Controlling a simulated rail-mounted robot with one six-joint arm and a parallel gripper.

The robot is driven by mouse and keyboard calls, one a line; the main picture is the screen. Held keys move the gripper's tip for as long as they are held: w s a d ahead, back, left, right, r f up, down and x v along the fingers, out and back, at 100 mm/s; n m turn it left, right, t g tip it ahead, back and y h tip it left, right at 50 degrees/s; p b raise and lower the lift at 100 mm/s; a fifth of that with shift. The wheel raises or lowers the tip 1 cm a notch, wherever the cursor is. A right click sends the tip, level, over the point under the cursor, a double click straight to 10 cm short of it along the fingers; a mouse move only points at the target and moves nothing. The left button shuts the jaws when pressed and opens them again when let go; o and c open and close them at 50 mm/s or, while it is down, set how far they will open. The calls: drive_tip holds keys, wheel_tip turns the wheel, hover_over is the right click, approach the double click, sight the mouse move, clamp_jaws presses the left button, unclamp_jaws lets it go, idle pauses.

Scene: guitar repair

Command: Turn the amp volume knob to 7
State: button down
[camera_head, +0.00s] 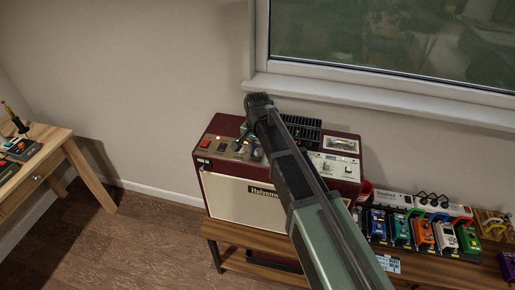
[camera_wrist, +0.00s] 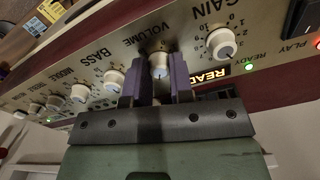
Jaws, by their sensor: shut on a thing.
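The dark red amp (camera_head: 225,190) with a cream front stands on a wooden bench below the window. In the wrist view, the cream volume knob (camera_wrist: 158,62) is on the amp's control panel, below the word VOLUME. My gripper (camera_wrist: 157,78) is shut on the volume knob, with one purple finger on each side of it. In the head view my arm reaches over the amp from the lower right, and the fingertips are hard to make out. The numbers around the volume knob are too small or hidden to read its setting.
The gain knob (camera_wrist: 221,42) is right of the volume knob and the bass knob (camera_wrist: 114,80) is left of it, both close to the fingers. Several pedals (camera_head: 421,234) stand on the bench to the right.

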drive_tip(key=m, duration=0.5)
drive_tip(key=shift+m, duration=0.4)
idle(0.3)
drive_tip(key=c, duration=1)
unclamp_jaws()
wheel_tip(320, 180, up, 11)
drive_tip(key=p, duration=1.1)
drive_tip(key=shift+f, duration=0.1)
